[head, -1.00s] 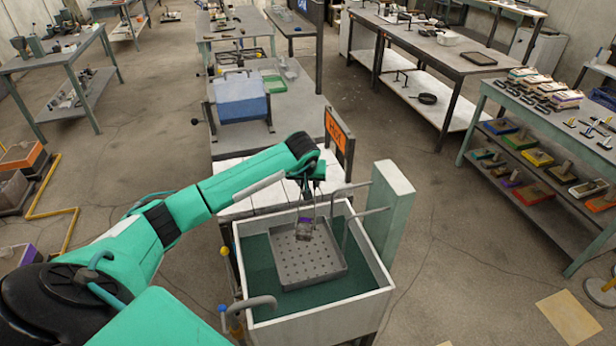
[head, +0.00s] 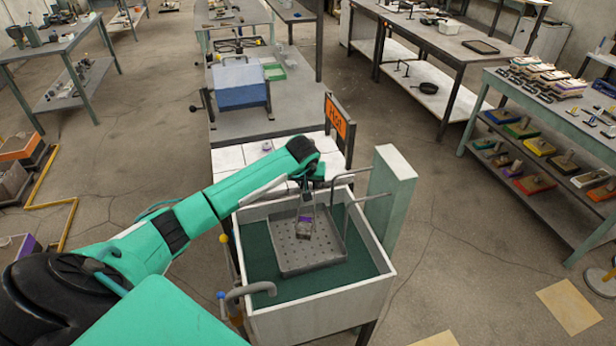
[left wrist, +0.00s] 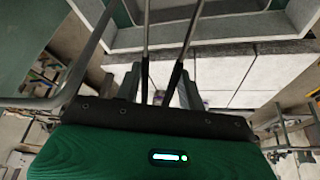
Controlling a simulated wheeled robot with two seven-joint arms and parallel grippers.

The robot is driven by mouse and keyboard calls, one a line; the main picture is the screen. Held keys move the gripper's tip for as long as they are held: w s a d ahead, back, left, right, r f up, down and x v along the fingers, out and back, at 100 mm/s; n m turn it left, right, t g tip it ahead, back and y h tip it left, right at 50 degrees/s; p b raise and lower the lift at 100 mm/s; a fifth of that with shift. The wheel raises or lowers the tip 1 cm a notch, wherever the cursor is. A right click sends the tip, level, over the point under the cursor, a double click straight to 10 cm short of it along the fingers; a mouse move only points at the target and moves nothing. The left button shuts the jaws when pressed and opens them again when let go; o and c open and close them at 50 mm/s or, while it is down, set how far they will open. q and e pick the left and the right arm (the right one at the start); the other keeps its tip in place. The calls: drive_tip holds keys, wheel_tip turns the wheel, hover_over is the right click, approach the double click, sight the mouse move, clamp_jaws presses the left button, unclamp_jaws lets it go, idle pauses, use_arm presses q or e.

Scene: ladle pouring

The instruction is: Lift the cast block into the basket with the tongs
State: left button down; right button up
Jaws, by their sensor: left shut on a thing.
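My left gripper (head: 308,186) is over the tank (head: 320,318), shut on the tongs (head: 313,208). The tongs' two thin metal legs also show in the left wrist view (left wrist: 187,45), running out from between my fingers. A small grey block with a purple patch (head: 304,229) is at the lower end of the tongs, over the inside of the basket (head: 285,262). I cannot tell whether it touches the basket's floor. The basket is a grey perforated tray in the green-floored tank. My right gripper is not in view.
A tall pale post (head: 392,195) and bent metal pipes (head: 345,177) stand at the tank's right and back. A curved tap (head: 250,290) is at its front left. An orange sign (head: 336,117) stands behind, beside a white tiled top (head: 240,155).

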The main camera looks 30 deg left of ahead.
use_arm(q)
drive_tip(key=shift+f+b, duration=0.45)
drive_tip(key=shift+f, duration=0.95)
drive_tip(key=c, duration=1)
unclamp_jaws()
wheel_tip(320, 180, up, 10)
drive_tip(key=p, duration=0.4)
